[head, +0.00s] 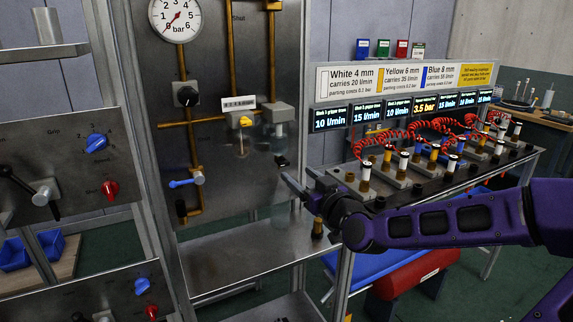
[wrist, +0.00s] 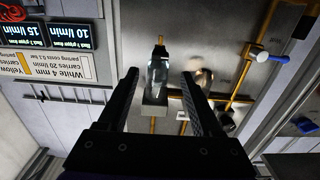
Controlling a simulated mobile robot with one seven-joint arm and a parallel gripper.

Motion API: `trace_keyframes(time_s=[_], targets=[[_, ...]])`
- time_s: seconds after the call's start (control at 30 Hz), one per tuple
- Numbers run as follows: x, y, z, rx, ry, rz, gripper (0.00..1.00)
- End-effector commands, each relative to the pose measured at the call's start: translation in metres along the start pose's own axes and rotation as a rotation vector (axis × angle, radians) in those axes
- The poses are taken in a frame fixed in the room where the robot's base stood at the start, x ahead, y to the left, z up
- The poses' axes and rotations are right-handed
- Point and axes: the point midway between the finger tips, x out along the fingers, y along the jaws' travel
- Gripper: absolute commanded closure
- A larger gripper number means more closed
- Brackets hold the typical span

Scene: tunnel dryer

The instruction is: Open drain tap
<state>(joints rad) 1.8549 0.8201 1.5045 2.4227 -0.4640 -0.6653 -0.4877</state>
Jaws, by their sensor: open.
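A tap with a blue lever (head: 186,182) sits on the lower end of a brass pipe on the steel panel. Its lever lies across the pipe, nearly level, and it also shows in the wrist view (wrist: 259,51). A clear bowl (head: 276,131) hangs under a grey block; a small black fitting (head: 281,160) is below it. No label marks which is the drain tap. My gripper (head: 299,182) is open and empty, in front of the panel's lower right. In the wrist view, which looks upside down, the clear bowl (wrist: 158,68) appears between the fingers, apparently beyond them.
A pressure gauge (head: 175,17), a black knob (head: 186,96) and a yellow knob (head: 246,121) are on the panel. A steel shelf (head: 240,258) juts out below. A bench with red coiled hoses (head: 400,137) stands right; control boxes (head: 60,165) stand left.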

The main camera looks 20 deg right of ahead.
Motion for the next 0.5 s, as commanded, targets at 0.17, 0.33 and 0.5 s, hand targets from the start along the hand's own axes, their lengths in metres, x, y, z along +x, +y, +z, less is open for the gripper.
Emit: trace_keyframes(time_s=[0.17, 0.33, 0.5], targets=[[0.031, -0.001, 0.001, 0.000, 0.001, -0.003, 0.33], [0.056, -0.001, 0.000, 0.001, 0.001, -0.002, 0.33], [0.070, 0.000, 0.000, 0.001, 0.000, 0.000, 0.33]])
